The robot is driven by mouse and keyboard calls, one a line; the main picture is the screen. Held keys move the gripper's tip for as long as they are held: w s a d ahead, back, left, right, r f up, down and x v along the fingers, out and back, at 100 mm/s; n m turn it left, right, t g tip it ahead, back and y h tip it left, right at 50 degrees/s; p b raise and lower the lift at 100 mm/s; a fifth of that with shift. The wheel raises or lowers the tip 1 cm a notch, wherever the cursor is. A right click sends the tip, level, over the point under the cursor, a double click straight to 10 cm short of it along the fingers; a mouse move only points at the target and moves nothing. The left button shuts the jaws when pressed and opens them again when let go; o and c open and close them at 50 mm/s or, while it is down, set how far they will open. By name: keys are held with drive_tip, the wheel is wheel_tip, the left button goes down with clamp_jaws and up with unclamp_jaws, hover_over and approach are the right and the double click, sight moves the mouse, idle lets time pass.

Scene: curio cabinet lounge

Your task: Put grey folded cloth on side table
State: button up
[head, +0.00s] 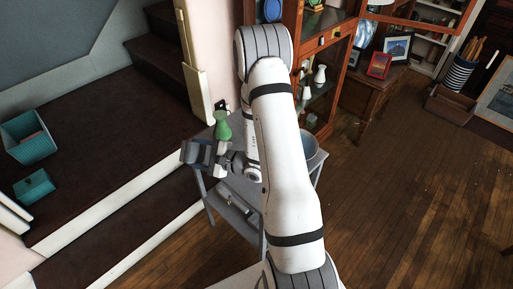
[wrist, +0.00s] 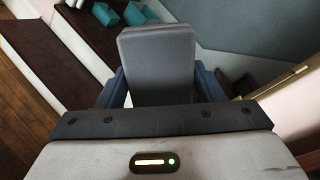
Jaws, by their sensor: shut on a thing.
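The grey folded cloth (wrist: 158,60) is a thick, flat, rounded block. It stands between the two blue-grey fingers of my gripper (wrist: 160,88) in the wrist view, and they are shut on it. In the head view my gripper (head: 199,152) is at the left edge of the grey side table (head: 238,188), seemingly above it. There the cloth is hard to tell apart from the dark gripper parts. My white arm hides much of the middle of the table.
A green vase (head: 222,127) stands close behind my gripper. A grey round vessel (head: 312,152) shows at the table's right, partly behind my arm. Dark carpeted steps (head: 95,175) with teal boxes (head: 34,186) lie left. A wooden glass cabinet (head: 322,85) stands behind. Wooden floor (head: 400,200) is clear at right.

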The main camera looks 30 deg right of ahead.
drive_tip(key=s+a+r+n+g+y+b, duration=0.15)
drive_tip(key=s+a+n+g, duration=0.25)
drive_tip(key=s+n+g, duration=0.4)
drive_tip(key=n+g+h+b, duration=0.3)
drive_tip(key=n+g+h, duration=0.1)
drive_tip(key=n+h, duration=0.95)
hover_over(255, 196)
drive_tip(key=w+d, duration=0.3)
drive_tip(key=shift+n+y, duration=0.4)
drive_tip(key=shift+n, duration=0.15)
wheel_tip(255, 196, down, 8)
drive_tip(key=shift+f+b, duration=0.25)
drive_tip(key=shift+b, duration=0.1)
drive_tip(key=o, duration=1.3)
drive_tip(key=shift+c, duration=0.2)
drive_tip(key=shift+r, duration=0.1)
